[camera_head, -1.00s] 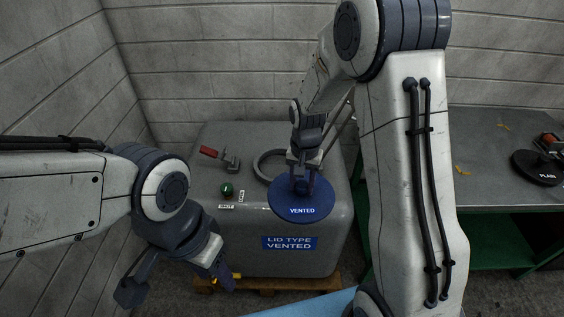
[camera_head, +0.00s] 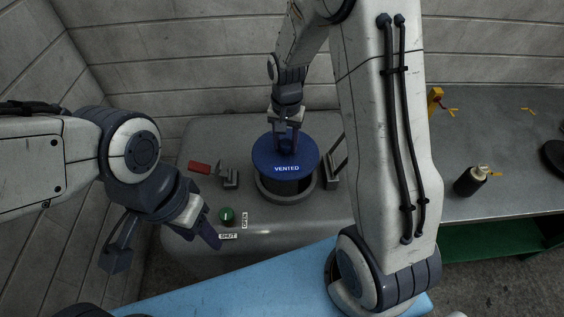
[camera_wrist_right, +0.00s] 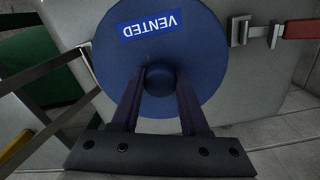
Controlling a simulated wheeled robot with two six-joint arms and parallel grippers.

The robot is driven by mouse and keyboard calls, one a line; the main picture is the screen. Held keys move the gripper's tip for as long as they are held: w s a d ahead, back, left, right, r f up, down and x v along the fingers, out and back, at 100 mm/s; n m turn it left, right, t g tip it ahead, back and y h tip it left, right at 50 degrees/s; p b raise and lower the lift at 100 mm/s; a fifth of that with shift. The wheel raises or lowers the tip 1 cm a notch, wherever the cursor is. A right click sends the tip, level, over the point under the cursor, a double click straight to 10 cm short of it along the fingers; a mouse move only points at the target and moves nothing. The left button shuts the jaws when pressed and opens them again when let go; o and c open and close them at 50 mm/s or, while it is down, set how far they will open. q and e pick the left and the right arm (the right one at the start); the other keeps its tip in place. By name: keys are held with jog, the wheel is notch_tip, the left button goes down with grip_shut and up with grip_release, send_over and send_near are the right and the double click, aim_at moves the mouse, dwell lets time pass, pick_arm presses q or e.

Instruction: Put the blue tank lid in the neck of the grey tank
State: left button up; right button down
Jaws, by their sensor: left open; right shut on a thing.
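The blue tank lid (camera_head: 266,160), a round disc marked "VENTED", is held by its centre knob in my right gripper (camera_head: 287,143). In the head view the lid is over the round neck (camera_head: 287,192) of the grey tank (camera_head: 207,137); the neck's front wall shows below it. I cannot tell whether lid and neck touch. In the right wrist view the lid (camera_wrist_right: 205,62) fills the middle, its knob between the fingers of my right gripper (camera_wrist_right: 160,88). My left gripper (camera_head: 163,240) is open and empty, left of and nearer than the neck.
A clamp with a red handle (camera_head: 200,167) stands left of the neck, another clamp (camera_head: 333,175) right of it. A green knob (camera_head: 227,215) sits by "SHUT" and "OPEN" labels. The metal bench (camera_head: 480,115) at the right carries a black container (camera_head: 470,181).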

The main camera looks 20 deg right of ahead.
aim_at(287, 155)
jog(key=f, duration=0.5)
jog(key=shift+d, duration=0.2)
jog(key=shift+f, duration=1.85)
jog(key=shift+f, duration=0.2)
jog(key=shift+c, duration=2)
grip_release()
jog(key=shift+s, duration=0.1)
jog(key=shift+r, duration=0.15)
